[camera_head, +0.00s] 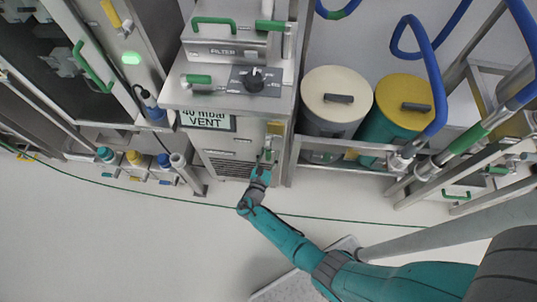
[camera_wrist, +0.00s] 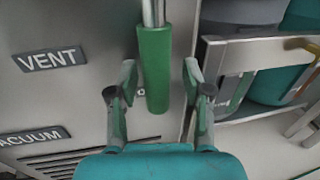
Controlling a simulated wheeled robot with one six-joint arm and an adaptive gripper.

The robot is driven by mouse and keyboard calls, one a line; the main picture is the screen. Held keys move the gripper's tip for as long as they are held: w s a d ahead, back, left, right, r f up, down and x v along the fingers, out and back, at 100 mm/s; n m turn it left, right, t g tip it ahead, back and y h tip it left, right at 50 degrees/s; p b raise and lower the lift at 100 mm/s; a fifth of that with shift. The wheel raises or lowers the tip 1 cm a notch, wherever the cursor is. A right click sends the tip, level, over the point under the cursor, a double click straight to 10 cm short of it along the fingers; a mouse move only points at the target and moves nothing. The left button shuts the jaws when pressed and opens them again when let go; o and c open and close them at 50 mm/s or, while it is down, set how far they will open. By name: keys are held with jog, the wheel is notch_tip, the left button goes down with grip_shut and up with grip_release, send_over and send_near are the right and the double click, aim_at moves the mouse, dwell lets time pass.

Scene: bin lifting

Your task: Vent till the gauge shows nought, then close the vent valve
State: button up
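The display panel (camera_head: 208,120) on the front of the steel cabinet reads "40 mbar VENT" in the head view. The green valve handle (camera_wrist: 154,70) hangs down from a steel stem in the wrist view; in the head view it is small and partly covered by my gripper. A "VENT" label (camera_wrist: 50,59) is left of the handle, with a "VACUUM" label (camera_wrist: 34,136) lower down. My gripper (camera_wrist: 160,76) is open, one finger on each side of the handle. A gap shows at the right finger; whether the left finger touches cannot be told.
A cream-lidded drum (camera_head: 337,88) and a yellow-lidded drum (camera_head: 404,95) stand behind a steel rail right of the cabinet. A black rotary knob (camera_head: 254,77) is on the cabinet top. Blue hoses (camera_head: 428,60) hang at the right. The floor (camera_head: 120,240) in front is clear.

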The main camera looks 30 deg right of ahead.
jog(key=v, duration=1.2)
dwell(0.6)
